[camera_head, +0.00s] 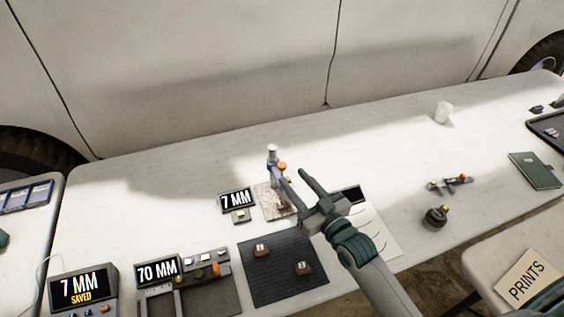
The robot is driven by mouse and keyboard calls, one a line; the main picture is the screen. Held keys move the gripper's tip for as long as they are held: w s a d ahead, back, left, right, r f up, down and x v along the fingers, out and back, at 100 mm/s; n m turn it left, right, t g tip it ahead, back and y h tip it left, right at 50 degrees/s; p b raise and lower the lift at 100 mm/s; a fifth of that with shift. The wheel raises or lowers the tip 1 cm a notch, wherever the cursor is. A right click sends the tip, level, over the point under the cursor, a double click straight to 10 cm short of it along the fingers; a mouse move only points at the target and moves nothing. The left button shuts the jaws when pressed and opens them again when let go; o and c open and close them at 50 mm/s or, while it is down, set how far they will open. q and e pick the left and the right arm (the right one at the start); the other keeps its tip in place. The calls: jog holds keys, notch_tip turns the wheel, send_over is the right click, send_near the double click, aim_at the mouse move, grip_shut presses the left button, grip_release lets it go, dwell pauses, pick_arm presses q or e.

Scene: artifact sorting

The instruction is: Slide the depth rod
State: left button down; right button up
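The depth gauge (272,156) stands upright on a speckled base plate (266,206) near the middle of the table. It has a pale rod top, a blue slider part and an orange knob (282,167). A small display (236,200) left of it reads "7 MM". My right gripper (291,177) comes in from the lower right, its two fingers spread apart, with the left fingertip close to the knob. Whether it touches the gauge I cannot tell. The gripper hides part of the base. My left gripper is not in view.
A dark mat (283,284) with two brown pieces lies in front. A caliper station (158,270) reads "70 MM", and a console (83,290) reads "7 MM SAVED". A paper sheet (384,238) lies under my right arm. A white cup (442,112) stands at the back right.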

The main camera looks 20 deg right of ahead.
aim_at(284, 168)
jog(key=p+x, duration=0.1)
jog(key=x, duration=0.4)
jog(key=shift+w+a+r, duration=0.1)
jog(key=shift+w, duration=0.25)
jog(key=shift+x, duration=0.75)
